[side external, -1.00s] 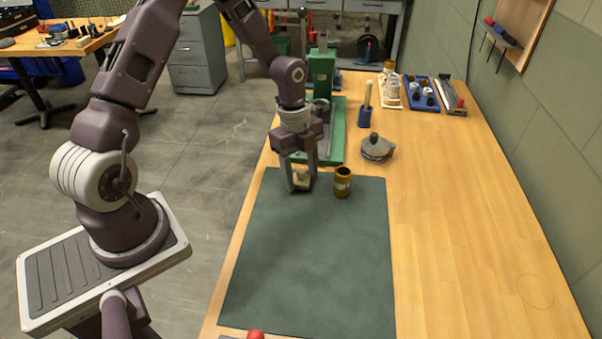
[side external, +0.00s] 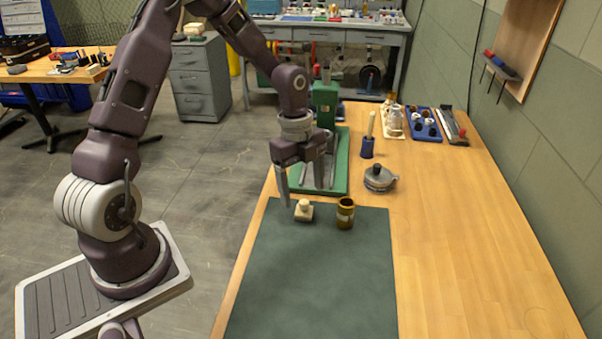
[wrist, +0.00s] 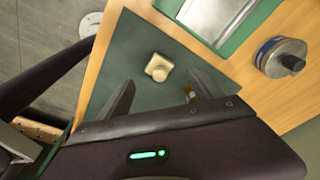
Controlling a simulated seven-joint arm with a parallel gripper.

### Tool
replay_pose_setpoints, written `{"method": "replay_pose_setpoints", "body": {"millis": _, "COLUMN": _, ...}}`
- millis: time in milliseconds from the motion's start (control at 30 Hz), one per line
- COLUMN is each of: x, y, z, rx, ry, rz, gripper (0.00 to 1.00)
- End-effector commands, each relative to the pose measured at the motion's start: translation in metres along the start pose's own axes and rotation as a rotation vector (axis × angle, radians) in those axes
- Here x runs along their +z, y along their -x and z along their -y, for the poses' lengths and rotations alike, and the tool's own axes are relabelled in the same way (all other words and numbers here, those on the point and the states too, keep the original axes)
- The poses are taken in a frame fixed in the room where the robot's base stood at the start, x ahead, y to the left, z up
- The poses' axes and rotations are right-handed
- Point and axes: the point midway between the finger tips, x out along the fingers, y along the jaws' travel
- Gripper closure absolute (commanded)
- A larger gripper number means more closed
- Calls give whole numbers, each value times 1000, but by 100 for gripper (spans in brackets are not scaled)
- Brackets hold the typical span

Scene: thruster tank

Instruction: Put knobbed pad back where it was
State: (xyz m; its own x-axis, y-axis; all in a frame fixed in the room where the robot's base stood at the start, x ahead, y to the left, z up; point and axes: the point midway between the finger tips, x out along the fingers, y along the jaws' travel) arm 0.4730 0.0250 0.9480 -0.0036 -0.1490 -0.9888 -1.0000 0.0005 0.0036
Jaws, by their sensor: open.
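The knobbed pad (side external: 304,210) is a small cream block with a round knob on top. It sits upright on the dark green mat (side external: 310,275), near the mat's far edge. It also shows in the wrist view (wrist: 159,68), beyond the fingertips and clear of both fingers. My gripper (side external: 302,197) is open and empty, raised above and behind the pad, with its fingers spread.
A brown jar (side external: 345,213) stands just right of the pad on the mat. A grey round lidded piece (side external: 379,178) and a blue-based handled tool (side external: 367,148) stand farther right. A green press (side external: 325,100) is behind my gripper. The mat's near part is clear.

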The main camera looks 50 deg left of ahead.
Motion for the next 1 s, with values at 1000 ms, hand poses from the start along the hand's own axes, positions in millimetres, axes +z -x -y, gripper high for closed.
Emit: {"method": "replay_pose_setpoints", "body": {"millis": 1000, "x": -101, "y": 197, "z": -212, "rx": -501, "ry": 1450, "rz": -237, "gripper": 26}}
